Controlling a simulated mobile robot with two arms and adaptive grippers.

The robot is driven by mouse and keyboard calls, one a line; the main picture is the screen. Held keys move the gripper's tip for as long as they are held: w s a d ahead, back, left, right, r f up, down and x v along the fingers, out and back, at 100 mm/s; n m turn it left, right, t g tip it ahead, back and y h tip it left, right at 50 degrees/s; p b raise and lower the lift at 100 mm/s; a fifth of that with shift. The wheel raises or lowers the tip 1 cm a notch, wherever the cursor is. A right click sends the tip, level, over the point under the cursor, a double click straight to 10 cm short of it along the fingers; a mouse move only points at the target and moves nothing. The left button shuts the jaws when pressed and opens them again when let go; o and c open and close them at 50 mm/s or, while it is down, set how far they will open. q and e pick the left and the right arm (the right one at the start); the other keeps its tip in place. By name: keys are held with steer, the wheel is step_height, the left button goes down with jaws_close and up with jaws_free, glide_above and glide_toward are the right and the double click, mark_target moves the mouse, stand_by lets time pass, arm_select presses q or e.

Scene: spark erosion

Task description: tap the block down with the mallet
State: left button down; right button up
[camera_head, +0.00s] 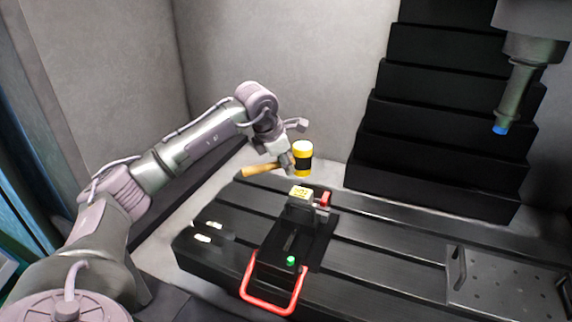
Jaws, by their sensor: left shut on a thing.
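My left gripper (288,163) is shut on the mallet's handle close to the head. It holds the mallet with the handle pointing left, a little above and behind the block. The block (301,193), pale with a yellowish top, sits in a dark vise (290,240) with a red handle at the front. The mallet and the block look apart. My right gripper is not in view.
The vise stands on a dark slotted table (370,265). A grey plate with holes (510,288) lies at the right. A machine head with a blue tip (500,128) hangs at the upper right. Black stepped bellows (430,130) rise behind. Small bright pieces (203,238) lie at the left.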

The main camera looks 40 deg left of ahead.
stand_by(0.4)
arm_select(q)
step_height(320, 180, down, 7)
steer(key=b, duration=0.5)
steer(key=shift+r+b, duration=0.1)
steer(key=shift+b, duration=0.2)
step_height(320, 180, up, 5)
steer(key=p, duration=0.4)
steer(key=shift+r, duration=0.2)
steer(key=shift+f, duration=0.1)
steer(key=shift+f, duration=0.1)
step_height(320, 180, up, 4)
steer(key=p, duration=0.3)
glide_above(291, 193)
steer(key=s, duration=0.2)
steer(key=shift+a, duration=0.15)
